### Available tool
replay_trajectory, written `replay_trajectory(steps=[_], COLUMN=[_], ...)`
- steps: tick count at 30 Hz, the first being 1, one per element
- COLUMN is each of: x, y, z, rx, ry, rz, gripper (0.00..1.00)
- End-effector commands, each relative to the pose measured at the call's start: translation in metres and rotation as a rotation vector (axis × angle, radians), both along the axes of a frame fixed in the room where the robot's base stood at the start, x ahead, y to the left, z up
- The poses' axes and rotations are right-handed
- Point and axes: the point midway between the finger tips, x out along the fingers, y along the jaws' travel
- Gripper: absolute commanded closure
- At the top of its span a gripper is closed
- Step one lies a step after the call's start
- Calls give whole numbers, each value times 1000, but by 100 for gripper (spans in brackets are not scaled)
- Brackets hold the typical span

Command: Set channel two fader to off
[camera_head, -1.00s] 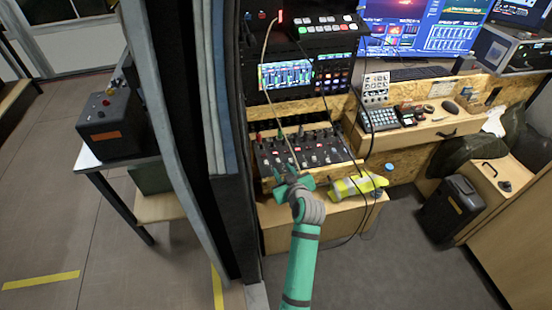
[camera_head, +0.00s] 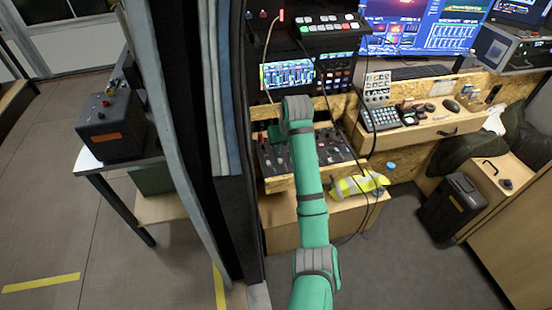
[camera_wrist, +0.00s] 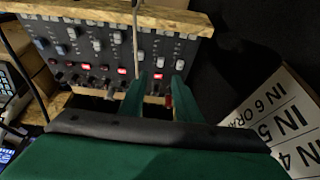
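The dark mixer panel (camera_head: 335,150) with rows of knobs and faders sits in a wooden frame, low in the rack. It also fills the upper part of the wrist view (camera_wrist: 70,40), with pale fader caps, red-lit buttons and small knobs. I cannot tell which is the channel two fader; the labels are too small to read. My gripper (camera_wrist: 158,85) has its two green fingers apart, with nothing visibly held between them, over the panel's near edge. A pale fader cap (camera_wrist: 179,65) shows near the right fingertip. In the head view my forearm and wrist hide part of the panel.
A thin cable (camera_wrist: 135,40) hangs across the panel near the left finger. A white sign (camera_wrist: 280,125) reading IN 6, IN 5, IN 4 lies at right. A yellow vest (camera_head: 358,186) lies on the wooden box (camera_head: 345,220). A dark curtain (camera_head: 228,220) stands close left.

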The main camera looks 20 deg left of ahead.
Motion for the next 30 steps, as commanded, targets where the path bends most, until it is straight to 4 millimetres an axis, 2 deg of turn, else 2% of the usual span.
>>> replay_trajectory(steps=[12, 16, 22, 30], x=[21, 26, 31, 32], y=[14, 19, 22, 23], z=[-65, -80, -93, -95], rx=[-1, 0, 1, 2], ry=[2, 0, 0, -2], rz=[1, 3, 4, 4], gripper=[70, 70, 70, 70])
